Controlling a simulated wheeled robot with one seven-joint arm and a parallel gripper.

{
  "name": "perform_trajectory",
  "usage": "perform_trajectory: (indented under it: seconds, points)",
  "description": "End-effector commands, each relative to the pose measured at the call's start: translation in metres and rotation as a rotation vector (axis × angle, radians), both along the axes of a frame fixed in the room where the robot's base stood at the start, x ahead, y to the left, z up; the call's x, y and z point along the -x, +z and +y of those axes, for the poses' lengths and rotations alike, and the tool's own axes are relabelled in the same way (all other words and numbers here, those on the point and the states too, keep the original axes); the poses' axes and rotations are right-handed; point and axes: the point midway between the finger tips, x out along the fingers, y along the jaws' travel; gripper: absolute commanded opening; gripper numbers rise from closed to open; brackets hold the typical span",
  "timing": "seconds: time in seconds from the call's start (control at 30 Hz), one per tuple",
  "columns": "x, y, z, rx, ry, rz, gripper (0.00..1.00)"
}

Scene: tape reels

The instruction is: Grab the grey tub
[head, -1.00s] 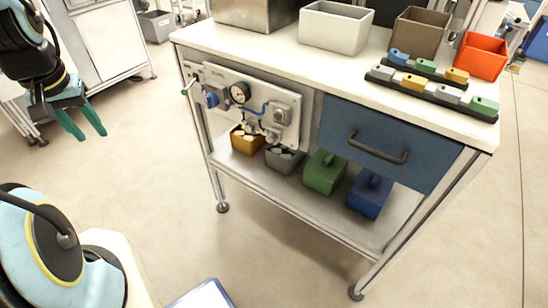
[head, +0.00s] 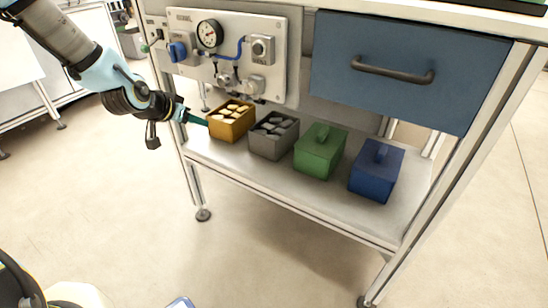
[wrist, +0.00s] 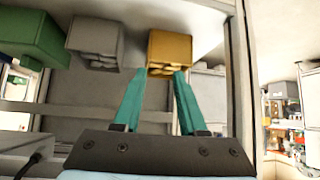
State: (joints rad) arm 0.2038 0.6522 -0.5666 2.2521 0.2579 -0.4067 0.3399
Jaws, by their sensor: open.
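The grey tub (head: 273,136) stands on the lower shelf between the yellow tub and the green lidded tub. It is open-topped and holds several pale pieces. In the wrist view the grey tub (wrist: 92,42) shows upside down, left of the yellow tub. My gripper (head: 205,122) reaches in from the left beside the yellow tub (head: 231,121). In the wrist view my gripper (wrist: 158,74) is open, its teal fingers pointing at the yellow tub (wrist: 170,50) with nothing clearly held between them. The grey tub is off to the side, apart from the fingers.
The green lidded tub (head: 320,152) and blue lidded tub (head: 376,171) stand to the right on the shelf (head: 300,190). A gauge panel (head: 225,50) and a blue drawer (head: 400,70) hang above. A bench leg (head: 195,185) stands near my arm.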

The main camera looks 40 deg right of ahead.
Motion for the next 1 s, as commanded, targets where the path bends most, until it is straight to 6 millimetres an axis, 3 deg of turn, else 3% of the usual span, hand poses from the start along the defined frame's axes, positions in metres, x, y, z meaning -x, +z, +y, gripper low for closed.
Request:
perform_trajectory:
  seconds: [0.03, 0.1, 0.3, 0.47, 0.8, 1.0]
  points:
    - [0.008, -0.031, -0.023, 0.051, -0.04, -0.013, 0.41]
    - [0.017, -0.045, -0.052, 0.123, -0.084, -0.038, 0.41]
    - [0.037, -0.059, -0.106, 0.284, -0.156, -0.091, 0.41]
    - [0.043, -0.058, -0.123, 0.336, -0.172, -0.107, 0.41]
    - [0.033, -0.075, -0.165, 0.341, -0.174, -0.109, 0.41]
    - [0.03, -0.08, -0.177, 0.339, -0.173, -0.109, 0.41]
